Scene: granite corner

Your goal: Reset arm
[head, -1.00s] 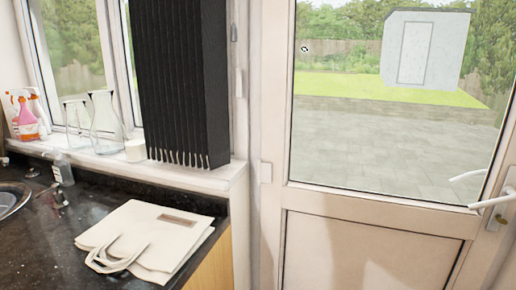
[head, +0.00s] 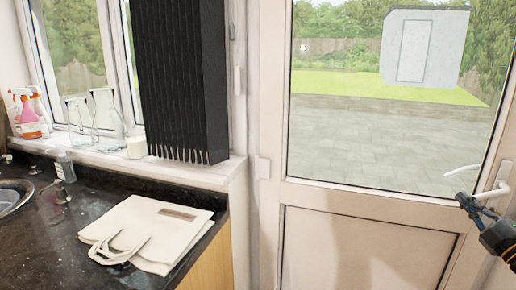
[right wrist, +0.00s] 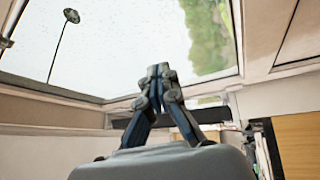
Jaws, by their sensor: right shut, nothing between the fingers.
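My right gripper (head: 467,203) enters at the right edge of the head view, just below the white door handle (head: 490,186). It overlaps the handle area in the picture; I cannot tell if they touch. In the right wrist view my right gripper (right wrist: 158,76) has its dark fingers together, with nothing between them. My left gripper is in neither view.
The white glazed door (head: 380,196) is closed, with a patio outside. At left a dark granite counter (head: 60,258) holds a folded cream tote bag (head: 150,228). The windowsill (head: 190,172) carries glass jugs (head: 107,115) and spray bottles (head: 28,115).

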